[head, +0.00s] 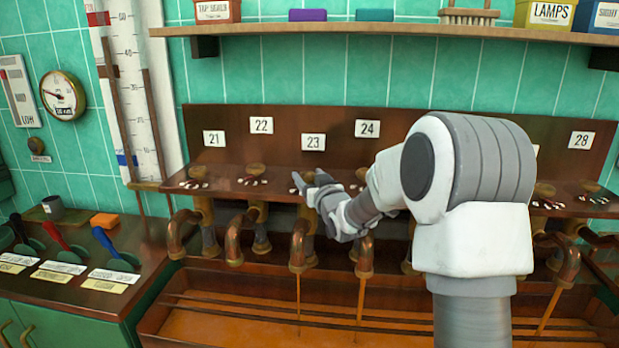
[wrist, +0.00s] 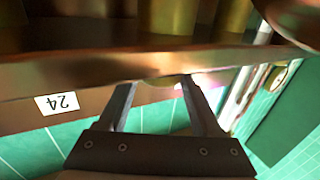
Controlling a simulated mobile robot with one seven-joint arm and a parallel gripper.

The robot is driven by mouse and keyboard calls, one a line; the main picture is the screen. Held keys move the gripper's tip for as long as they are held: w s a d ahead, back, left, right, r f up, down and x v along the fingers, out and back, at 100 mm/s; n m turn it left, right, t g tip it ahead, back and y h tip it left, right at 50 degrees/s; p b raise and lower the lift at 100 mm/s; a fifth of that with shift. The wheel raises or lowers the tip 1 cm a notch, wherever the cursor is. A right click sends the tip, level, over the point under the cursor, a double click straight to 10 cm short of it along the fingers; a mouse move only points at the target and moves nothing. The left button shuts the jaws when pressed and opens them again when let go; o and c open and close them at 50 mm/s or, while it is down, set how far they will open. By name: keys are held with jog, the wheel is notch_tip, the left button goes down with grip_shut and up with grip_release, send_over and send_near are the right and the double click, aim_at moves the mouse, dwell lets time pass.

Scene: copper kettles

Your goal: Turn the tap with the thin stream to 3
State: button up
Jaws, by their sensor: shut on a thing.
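My gripper (head: 312,186) is at the tap knob below the number 23 plate (head: 313,142), its fingers closed on that knob. In the wrist view, the pale round knob (wrist: 158,84) shows between the two fingertips, mostly hidden by the shelf edge. The curved copper spout of tap 23 (head: 299,250) pours a thin stream (head: 299,303). The spout of tap 24 (head: 364,262) pours a stream (head: 360,303) that looks slightly wider. The dial marks around the held knob are mostly hidden by my fingers, so its setting cannot be read.
Tap knobs stand in a row on the wooden ledge, such as the one below 22 (head: 256,170). Another stream (head: 548,310) falls at the right. A wooden trough (head: 230,322) lies below. Coloured levers (head: 58,240) stand at the left.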

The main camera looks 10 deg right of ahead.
jog(key=shift+d+n+y, duration=0.1)
jog(key=shift+n+y, duration=0.2)
jog(key=shift+y, duration=0.1)
jog(key=shift+d+r+n+y+p, duration=0.1)
jog(key=shift+n+y+p, duration=0.45)
jog(key=shift+y, duration=0.25)
jog(key=shift+w+d+n+g+y+p, duration=0.1)
jog(key=shift+n+g+y+p, duration=0.65)
jog(key=shift+y+p, duration=0.4)
jog(key=n+g+y+p, duration=0.1)
jog(key=n+y+p, duration=0.1)
jog(key=shift+d+y+p, duration=0.1)
jog(key=shift+y+p, duration=0.2)
jog(key=shift+y, duration=0.05)
jog(key=shift+n+g+y+p, duration=0.4)
jog(key=shift+g+y+p, duration=0.1)
jog(key=shift+g+p, duration=0.05)
jog(key=o, duration=1.3)
jog(key=shift+o, duration=0.2)
